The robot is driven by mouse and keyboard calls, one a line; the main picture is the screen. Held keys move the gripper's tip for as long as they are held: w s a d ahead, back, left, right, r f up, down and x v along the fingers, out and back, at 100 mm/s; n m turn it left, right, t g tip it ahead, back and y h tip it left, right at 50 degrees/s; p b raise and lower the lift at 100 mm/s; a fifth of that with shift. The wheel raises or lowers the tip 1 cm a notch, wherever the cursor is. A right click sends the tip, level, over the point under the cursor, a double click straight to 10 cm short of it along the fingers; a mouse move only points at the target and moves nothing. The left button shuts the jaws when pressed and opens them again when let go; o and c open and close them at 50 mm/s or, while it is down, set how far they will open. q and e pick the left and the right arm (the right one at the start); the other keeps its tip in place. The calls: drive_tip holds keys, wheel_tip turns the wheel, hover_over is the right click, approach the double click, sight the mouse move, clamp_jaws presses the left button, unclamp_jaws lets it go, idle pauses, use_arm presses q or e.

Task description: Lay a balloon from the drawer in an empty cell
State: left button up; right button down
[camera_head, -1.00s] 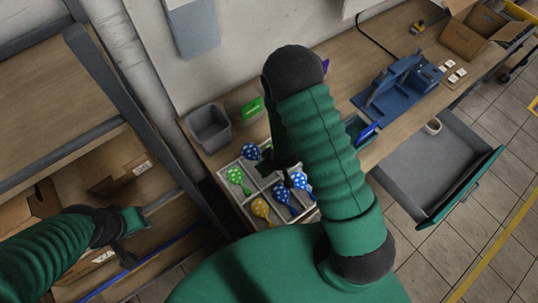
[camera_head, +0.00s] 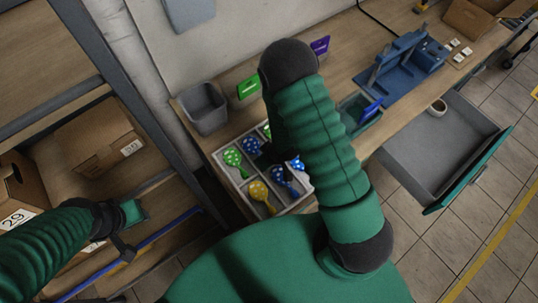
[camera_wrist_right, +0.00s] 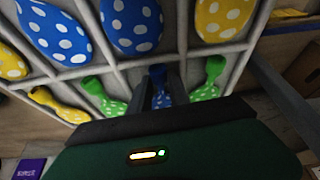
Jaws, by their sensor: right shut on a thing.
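The divided tray (camera_head: 222,173) holds white-dotted balloons: green (camera_head: 232,157), yellow (camera_head: 258,190), blue (camera_head: 282,178) and others. My right gripper (camera_head: 265,158) is over the tray, partly hidden by my arm. The right wrist view shows its fingers (camera_wrist_right: 161,88) shut on the neck end of a blue dotted balloon (camera_wrist_right: 162,98), between two green ones in the back row. This blue balloon also shows in the head view (camera_head: 252,145). I cannot tell whether it touches the cell floor. The open drawer (camera_head: 420,150) shows no balloon. My left gripper (camera_head: 124,250) is at the lower left; its jaws are unclear.
A grey bin (camera_head: 204,108) and a green box (camera_head: 248,87) stand behind the tray. A purple box (camera_head: 320,46) and a blue press (camera_head: 400,68) are farther right. A shelf with cartons (camera_head: 98,145) is at the left.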

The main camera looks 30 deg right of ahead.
drive_tip(key=c, duration=1.6)
unclamp_jaws()
drive_tip(key=shift+w+d, duration=0.1)
drive_tip(key=shift+w, duration=0.15)
drive_tip(key=shift+o, duration=1.1)
drive_tip(key=shift+w+d+f, duration=0.1)
drive_tip(key=shift+w+f, duration=0.05)
drive_tip(key=shift+w, duration=0.05)
drive_tip(key=shift+o, duration=1.2)
drive_tip(key=shift+w+d, duration=0.1)
drive_tip(key=shift+d, duration=0.1)
drive_tip(key=shift+s+d, duration=0.25)
drive_tip(key=shift+d, duration=0.3)
drive_tip(key=shift+a, duration=0.45)
use_arm(q)
drive_tip(key=w+p+v, duration=0.1)
drive_tip(key=p+v, duration=0.7)
drive_tip(key=shift+w+d+r, duration=0.25)
drive_tip(key=shift+w+d, duration=0.05)
drive_tip(key=shift+w, duration=0.45)
use_arm(e)
wheel_tip(320, 180, up, 10)
drive_tip(key=shift+d, duration=0.15)
